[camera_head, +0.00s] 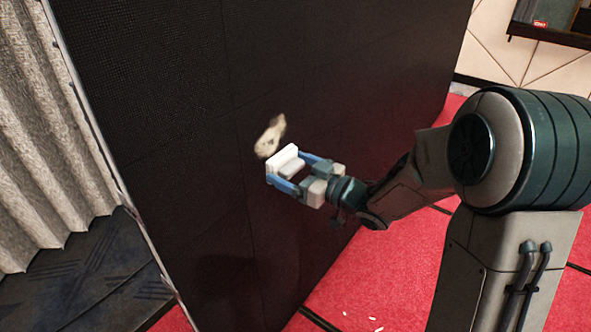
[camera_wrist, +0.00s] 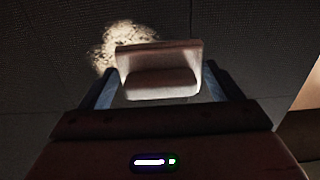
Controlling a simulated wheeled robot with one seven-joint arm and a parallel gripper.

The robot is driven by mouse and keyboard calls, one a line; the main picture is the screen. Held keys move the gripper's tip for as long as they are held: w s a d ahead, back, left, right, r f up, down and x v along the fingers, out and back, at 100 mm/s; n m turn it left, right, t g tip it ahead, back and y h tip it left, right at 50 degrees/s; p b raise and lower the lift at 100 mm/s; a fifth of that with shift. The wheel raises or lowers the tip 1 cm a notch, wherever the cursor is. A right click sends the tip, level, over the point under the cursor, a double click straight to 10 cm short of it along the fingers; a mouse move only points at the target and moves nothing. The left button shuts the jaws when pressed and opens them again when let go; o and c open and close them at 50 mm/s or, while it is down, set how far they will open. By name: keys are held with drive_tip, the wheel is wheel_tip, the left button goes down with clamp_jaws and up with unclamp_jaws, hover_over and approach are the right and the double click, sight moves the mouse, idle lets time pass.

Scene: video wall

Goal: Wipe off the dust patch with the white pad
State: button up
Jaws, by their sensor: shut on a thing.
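The dust patch (camera_head: 270,137) is a beige, irregular smear on the black video wall (camera_head: 190,140). In the wrist view the dust patch (camera_wrist: 122,42) shows behind and to the upper left of the pad. The white pad (camera_head: 284,158) is a small block with a handle part toward my gripper; it also shows in the wrist view (camera_wrist: 160,58). My gripper (camera_head: 296,170) is shut on the pad, with a blue finger on each side, just below the patch in the head view. The pad is close to the wall; I cannot tell whether it touches.
A grey pleated curtain (camera_head: 45,130) hangs left of the wall's edge, above a dark floor (camera_head: 90,270). Red carpet (camera_head: 390,270) lies on the right, with small white bits on it. A framed panel (camera_head: 553,20) is at the upper right. The wall around the patch is bare.

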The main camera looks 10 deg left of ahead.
sight(286, 132)
drive_tip(key=shift+x, duration=2.75)
drive_tip(key=shift+x, duration=1)
drive_tip(key=shift+w+d, duration=0.15)
drive_tip(key=shift+w, duration=0.05)
drive_tip(key=shift+w+d, duration=0.5)
drive_tip(key=shift+w, duration=0.25)
drive_tip(key=shift+w+d, duration=0.55)
drive_tip(key=shift+w, duration=0.25)
drive_tip(key=shift+w+d+p, duration=0.3)
drive_tip(key=shift+w+d, duration=0.3)
drive_tip(key=shift+w, duration=0.6)
drive_tip(key=shift+w+d+p, duration=0.25)
drive_tip(key=shift+w+d, duration=0.4)
drive_tip(key=shift+w, duration=0.5)
drive_tip(key=shift+w+d+p, duration=0.3)
drive_tip(key=shift+w+d, duration=0.3)
drive_tip(key=shift+w, duration=0.6)
drive_tip(key=shift+s, duration=0.1)
